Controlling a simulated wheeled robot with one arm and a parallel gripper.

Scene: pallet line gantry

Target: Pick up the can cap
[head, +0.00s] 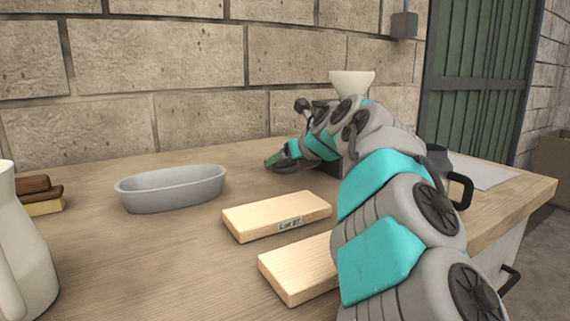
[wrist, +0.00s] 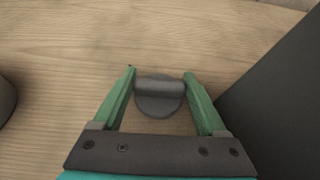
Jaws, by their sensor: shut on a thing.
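The can cap (wrist: 160,104) is a dark grey disc with a raised bar across it, seen in the wrist view between my gripper's fingers. My gripper (wrist: 160,82) has green fingers, shut on the raised bar from its two ends. The wood table top lies beneath the cap; I cannot tell whether the cap touches it. In the head view, my gripper (head: 281,159) is low over the table behind the labelled board, and the cap cannot be made out there.
A dark block-like thing (wrist: 280,100) stands close at right in the wrist view. A grey oval dish (head: 170,190), a wooden board labelled Lot 27 (head: 270,211) and a second board (head: 295,270) lie nearer. A white funnel-shaped thing (head: 352,83) stands behind my arm.

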